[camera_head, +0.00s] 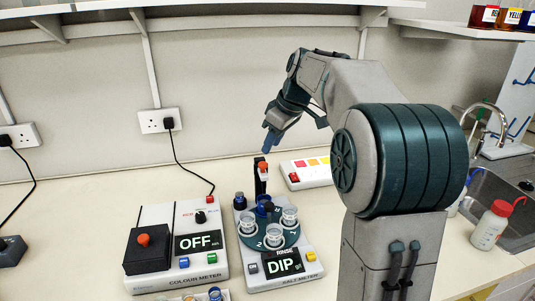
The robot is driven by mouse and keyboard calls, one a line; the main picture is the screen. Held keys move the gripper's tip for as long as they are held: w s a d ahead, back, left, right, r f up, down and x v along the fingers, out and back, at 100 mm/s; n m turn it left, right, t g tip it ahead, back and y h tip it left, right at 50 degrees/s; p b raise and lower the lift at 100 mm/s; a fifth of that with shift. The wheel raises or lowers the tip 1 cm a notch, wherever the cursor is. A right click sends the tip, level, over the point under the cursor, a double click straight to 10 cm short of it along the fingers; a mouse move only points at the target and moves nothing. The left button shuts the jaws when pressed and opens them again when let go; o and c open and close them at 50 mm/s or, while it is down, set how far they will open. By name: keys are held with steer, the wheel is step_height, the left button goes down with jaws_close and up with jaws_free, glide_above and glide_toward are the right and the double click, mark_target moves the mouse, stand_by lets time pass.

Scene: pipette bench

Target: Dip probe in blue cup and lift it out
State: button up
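The colour meter (180,265), display OFF, stands left of the salt meter. A white box with coloured patches (313,172) lies behind. A red-capped bottle (490,226) stands at right by the sink (497,205).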

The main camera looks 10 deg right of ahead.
steer(key=v, duration=0.7)
steer(key=shift+r, duration=0.35)
steer(key=shift+s+d, duration=0.1)
steer(key=shift+s, duration=0.05)
steer(key=s+a+f+m+h, duration=0.1)
steer(key=s+f+m, duration=0.3)
steer(key=s+f, duration=0.6)
steer(key=s+a+f+m+h, duration=0.2)
steer(key=s+f+m, duration=0.3)
steer(key=s+f, duration=0.5)
steer(key=s+a, duration=0.1)
steer(key=s, duration=0.5)
steer(key=shift+s, duration=0.3)
